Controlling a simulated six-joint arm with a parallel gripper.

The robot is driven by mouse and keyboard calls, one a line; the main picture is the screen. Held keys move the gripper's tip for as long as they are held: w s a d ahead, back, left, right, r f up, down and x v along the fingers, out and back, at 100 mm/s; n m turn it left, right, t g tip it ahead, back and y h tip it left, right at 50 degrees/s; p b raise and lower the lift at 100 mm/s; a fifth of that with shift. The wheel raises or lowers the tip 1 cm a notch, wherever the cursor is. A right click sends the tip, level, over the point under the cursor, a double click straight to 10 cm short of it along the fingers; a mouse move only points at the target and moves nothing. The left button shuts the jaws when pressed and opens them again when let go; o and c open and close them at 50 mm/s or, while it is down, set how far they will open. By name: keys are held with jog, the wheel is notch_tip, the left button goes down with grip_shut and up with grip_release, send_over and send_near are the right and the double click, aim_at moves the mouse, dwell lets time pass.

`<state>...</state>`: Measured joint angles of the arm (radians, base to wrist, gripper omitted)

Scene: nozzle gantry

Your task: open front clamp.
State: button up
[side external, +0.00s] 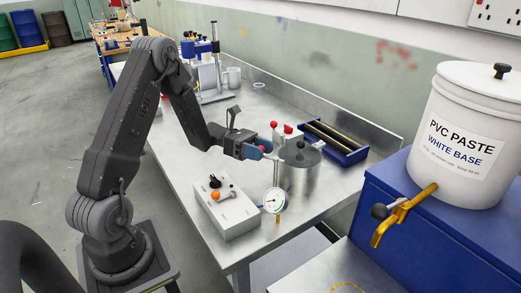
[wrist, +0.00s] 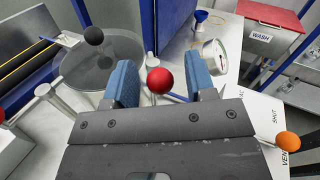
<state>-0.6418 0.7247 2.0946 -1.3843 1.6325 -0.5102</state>
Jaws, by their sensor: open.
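A metal pot (side external: 298,170) with a lid and black knob stands on the bench, and it also shows in the wrist view (wrist: 100,66). Red-ball clamp handles (side external: 274,125) stick up beside it. My gripper (side external: 262,150) is at the pot's near left side. In the wrist view, my gripper (wrist: 161,80) is open, with one blue finger on each side of a red ball (wrist: 160,80) on a pale rod. I see gaps between the ball and both fingers. I cannot tell for sure which clamp this ball belongs to. The clamp's lower part is hidden behind my gripper.
A pressure gauge (side external: 275,200) stands close to the pot's front. A white control box (side external: 221,208) with an orange-ball lever is in front. A blue tray (side external: 335,150) with rods lies behind the pot. A white PVC paste bucket (side external: 466,150) stands on the right.

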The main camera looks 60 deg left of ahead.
jog(key=shift+c, duration=0.2)
jog(key=c, duration=0.8)
jog(key=shift+c, duration=0.2)
jog(key=shift+w+a+m+g, duration=0.1)
jog(key=shift+m+g, duration=0.2)
jog(key=shift+g, duration=0.1)
jog(key=shift+w+a+m+g+h, duration=0.1)
jog(key=shift+w+m+g+h, duration=0.25)
jog(key=shift+m+g, duration=1.1)
jog(key=shift+w+a+m+g+h, duration=0.1)
jog(key=shift+w+m+g, duration=0.55)
jog(key=shift+g, duration=1.35)
jog(key=shift+w+a+m+g+h, duration=0.1)
jog(key=shift+w+m+g+h, duration=0.15)
jog(key=shift+m+g, duration=1.3)
jog(key=shift+g, duration=0.4)
